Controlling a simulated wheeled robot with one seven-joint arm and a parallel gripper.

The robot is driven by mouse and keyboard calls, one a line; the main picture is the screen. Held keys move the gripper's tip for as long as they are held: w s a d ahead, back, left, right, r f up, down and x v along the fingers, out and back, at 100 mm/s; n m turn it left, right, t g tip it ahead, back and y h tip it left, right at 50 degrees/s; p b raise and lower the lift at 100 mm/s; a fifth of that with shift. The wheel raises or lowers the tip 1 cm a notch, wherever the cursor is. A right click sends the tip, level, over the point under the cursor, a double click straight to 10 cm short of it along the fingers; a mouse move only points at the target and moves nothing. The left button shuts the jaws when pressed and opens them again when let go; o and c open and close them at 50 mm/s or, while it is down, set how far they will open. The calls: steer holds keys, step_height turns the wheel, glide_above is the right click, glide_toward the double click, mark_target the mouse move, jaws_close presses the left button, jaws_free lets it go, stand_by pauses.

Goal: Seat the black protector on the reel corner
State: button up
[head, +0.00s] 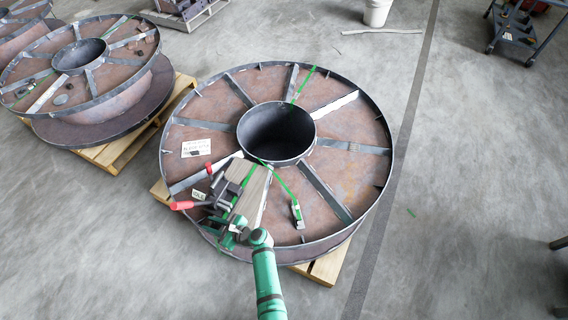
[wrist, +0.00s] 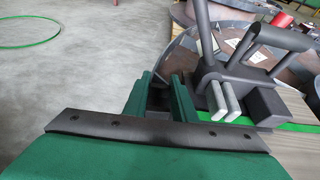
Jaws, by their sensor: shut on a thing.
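My gripper (head: 230,232) is over the near left rim of the middle reel (head: 345,226). In the wrist view its two green fingers (wrist: 162,97) are closed on a dark piece between them, which looks like the black protector (wrist: 159,100). Most of it is hidden by the fingers, and I cannot tell whether it touches the reel. A dark strapping tool with red handles (head: 226,192) sits just beyond the gripper; in the wrist view the tool (wrist: 248,80) stands just right of the fingers. A green strap (head: 284,184) crosses the reel and ends at a dark piece (head: 297,212).
A grey board (head: 253,188) lies on the reel beside the tool. The reel stands on a wooden pallet (head: 327,267). Another reel (head: 98,93) on a pallet is at the upper left. A cart (head: 520,35) is at the upper right.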

steer(key=shift+f, duration=1)
stand_by(1.7)
steer(key=o, duration=1.1)
